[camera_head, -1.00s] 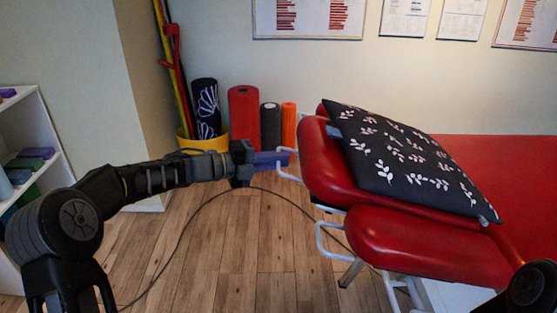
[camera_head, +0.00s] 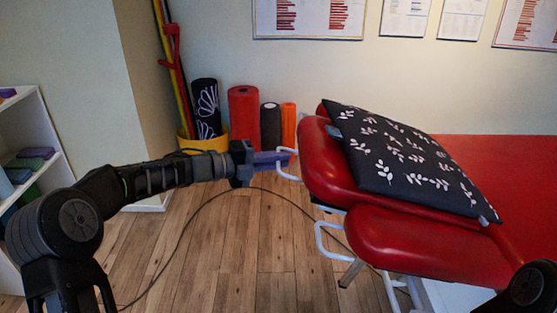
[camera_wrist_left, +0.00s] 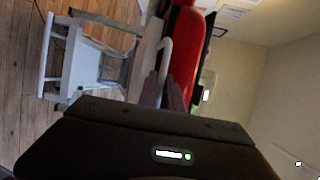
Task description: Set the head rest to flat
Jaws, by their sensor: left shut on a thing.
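The red head rest (camera_head: 325,165) is at the near-left end of the red treatment table (camera_head: 505,165). A dark pillow with white leaves (camera_head: 405,160) lies on it, tilted down to the right. My left gripper (camera_head: 285,159) is shut on the white handle (camera_head: 290,174) at the head rest's left edge. In the left wrist view the fingers (camera_wrist_left: 168,92) reach the white handle (camera_wrist_left: 164,55) beside the red padding (camera_wrist_left: 187,50). Of my right arm only a dark part shows at the lower right; its gripper is out of view.
A red armrest pad (camera_head: 430,245) with its own white handle (camera_head: 322,240) is in front of the head rest. Rolled mats (camera_head: 243,112) and a yellow bin (camera_head: 205,142) stand by the wall. A cable (camera_head: 190,225) crosses the wooden floor. A shelf (camera_head: 45,145) stands at left.

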